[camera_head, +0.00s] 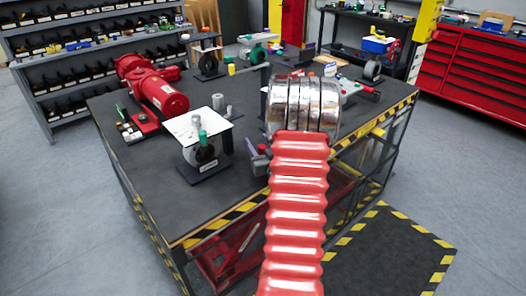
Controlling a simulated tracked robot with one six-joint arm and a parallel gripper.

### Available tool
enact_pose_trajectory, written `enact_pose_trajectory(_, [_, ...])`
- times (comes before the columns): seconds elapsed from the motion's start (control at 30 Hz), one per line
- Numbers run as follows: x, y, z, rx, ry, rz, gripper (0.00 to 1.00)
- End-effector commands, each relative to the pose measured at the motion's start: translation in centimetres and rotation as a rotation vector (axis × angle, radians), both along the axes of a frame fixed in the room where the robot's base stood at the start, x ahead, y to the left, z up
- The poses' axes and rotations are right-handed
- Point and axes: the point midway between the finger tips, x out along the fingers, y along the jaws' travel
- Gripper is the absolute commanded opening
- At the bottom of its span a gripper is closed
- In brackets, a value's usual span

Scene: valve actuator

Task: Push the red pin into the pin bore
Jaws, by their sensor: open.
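My arm rises through the middle of the view as a red ribbed sleeve with shiny metal rings at its top. It hides part of the bench behind it. I cannot make out my gripper; it may be behind the arm. A small grey block with a reddish top (259,159) sits just left of the sleeve near the bench's front edge, partly hidden; I cannot tell what it is. A red motor-like actuator body (152,86) lies at the bench's left. I cannot pick out the red pin or the pin bore with certainty.
The dark workbench (165,180) has yellow-black striped edges. A stand with a white top plate (205,150) carries small cylinders, one green. A red base with small parts (138,126) lies at left. Shelves (75,75) and a red tool cabinet (475,75) stand behind. The bench's front-left top is clear.

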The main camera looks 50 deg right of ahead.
Motion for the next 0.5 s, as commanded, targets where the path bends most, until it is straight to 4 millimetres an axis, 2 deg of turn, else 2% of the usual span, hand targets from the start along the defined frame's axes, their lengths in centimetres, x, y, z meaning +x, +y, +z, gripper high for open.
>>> enact_pose_trajectory(0.23, [-0.01, 0.02, 0.01, 0.000, 0.000, 0.000, 0.45])
enact_pose_trajectory(0.5, [-0.01, 0.02, 0.02, 0.000, 0.000, 0.000, 0.27])
